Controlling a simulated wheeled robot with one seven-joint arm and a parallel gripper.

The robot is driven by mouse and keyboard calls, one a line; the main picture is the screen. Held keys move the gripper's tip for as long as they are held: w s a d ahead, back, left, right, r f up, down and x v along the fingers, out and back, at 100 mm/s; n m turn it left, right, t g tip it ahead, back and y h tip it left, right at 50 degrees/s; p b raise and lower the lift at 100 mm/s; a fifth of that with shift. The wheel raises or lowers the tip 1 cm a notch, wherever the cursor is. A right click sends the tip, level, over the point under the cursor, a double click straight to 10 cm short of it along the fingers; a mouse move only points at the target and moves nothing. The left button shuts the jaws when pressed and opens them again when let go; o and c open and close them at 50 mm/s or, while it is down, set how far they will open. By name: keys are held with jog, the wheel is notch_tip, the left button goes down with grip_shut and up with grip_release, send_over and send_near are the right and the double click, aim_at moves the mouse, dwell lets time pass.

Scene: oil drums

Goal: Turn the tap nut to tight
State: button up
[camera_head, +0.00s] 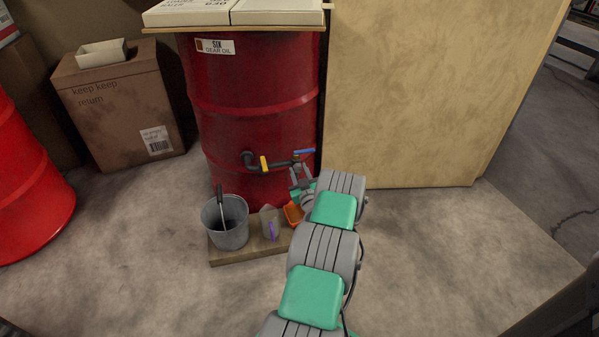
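A red oil drum (240,110) with a "GEAR OIL" label stands upright at the upper middle. A dark tap pipe (280,163) comes out of its front low down and runs to the right. It has a yellow collar (263,164) near its left end and a blue lever (304,152) at its right end. I cannot tell for sure which part is the tap nut. My gripper (299,178) is at the right end of the tap, just below the blue lever. My arm partly hides it, and the fingers are too small to tell whether they are open or touching the tap.
A low wooden board (235,257) below the tap bears a grey bucket (225,222), a small grey container (268,222) and an orange item (293,213). A tan panel (420,90) stands close on the right. A cardboard box (120,105) and another red drum (25,190) are left.

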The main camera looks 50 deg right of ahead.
grip_shut()
jog(key=shift+d, duration=0.15)
jog(key=shift+m, duration=0.4)
jog(key=shift+s+f+m+b, duration=0.1)
jog(key=shift+m+b, duration=0.4)
jog(key=shift+b, duration=0.05)
jog(key=m+b, duration=0.2)
jog(key=m, duration=0.3)
jog(key=m+b, duration=0.1)
jog(key=m, duration=0.3)
jog(key=shift+m+b, duration=0.3)
jog(key=shift+s+m, duration=0.1)
jog(key=shift+m, duration=1.6)
